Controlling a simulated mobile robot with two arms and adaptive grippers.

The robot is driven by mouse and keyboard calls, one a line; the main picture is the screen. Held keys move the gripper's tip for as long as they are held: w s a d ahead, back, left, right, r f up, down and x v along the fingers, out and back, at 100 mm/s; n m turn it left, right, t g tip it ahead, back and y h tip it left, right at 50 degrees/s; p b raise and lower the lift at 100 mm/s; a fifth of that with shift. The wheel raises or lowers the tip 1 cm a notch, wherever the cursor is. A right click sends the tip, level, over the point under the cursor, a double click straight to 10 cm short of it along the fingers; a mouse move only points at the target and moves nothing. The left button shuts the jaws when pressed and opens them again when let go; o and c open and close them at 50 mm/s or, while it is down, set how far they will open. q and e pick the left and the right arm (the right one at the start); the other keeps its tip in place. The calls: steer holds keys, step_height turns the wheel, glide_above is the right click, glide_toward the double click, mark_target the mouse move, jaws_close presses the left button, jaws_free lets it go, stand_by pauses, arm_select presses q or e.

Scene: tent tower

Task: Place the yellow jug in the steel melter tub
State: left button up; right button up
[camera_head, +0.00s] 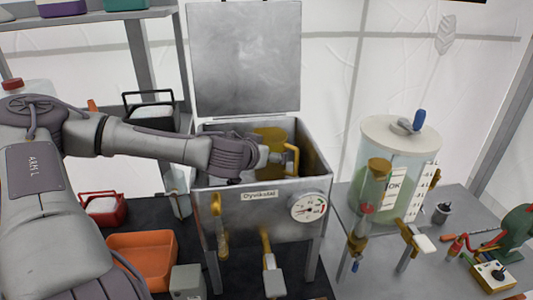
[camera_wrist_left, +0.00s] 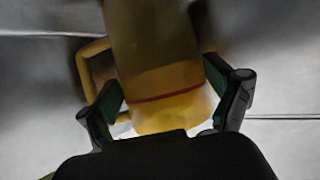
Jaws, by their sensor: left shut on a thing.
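The yellow jug (camera_head: 270,137) is inside the open steel melter tub (camera_head: 322,161), with its handle toward the right in the head view. In the left wrist view the jug (camera_wrist_left: 160,70) stands between the two fingers, with a red line around it and its handle on the left. My left gripper (camera_head: 277,158) reaches over the tub's left wall and is shut on the jug. In the left wrist view the left gripper (camera_wrist_left: 166,105) has a finger on each side of it. The jug's underside and any contact with the tub floor are hidden. My right gripper is not in view.
The tub's lid (camera_head: 245,58) stands open behind it. A clear tank (camera_head: 400,160) with a blue-handled lid stands to the right. An orange bin (camera_head: 145,255) and a red container (camera_head: 102,208) sit at the left. A green hand-cranked device (camera_head: 515,235) is at the far right.

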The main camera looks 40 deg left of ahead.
arm_select(q)
steer(key=o, duration=1.3)
steer(key=shift+s+f, duration=0.1)
steer(key=shift+o, duration=0.8)
steer(key=shift+r, duration=0.3)
steer(key=shift+s+r+p, duration=0.3)
steer(key=shift+p, duration=0.1)
steer(key=v, duration=0.6)
steer(key=shift+s+d, duration=0.25)
steer(key=shift+s, duration=0.1)
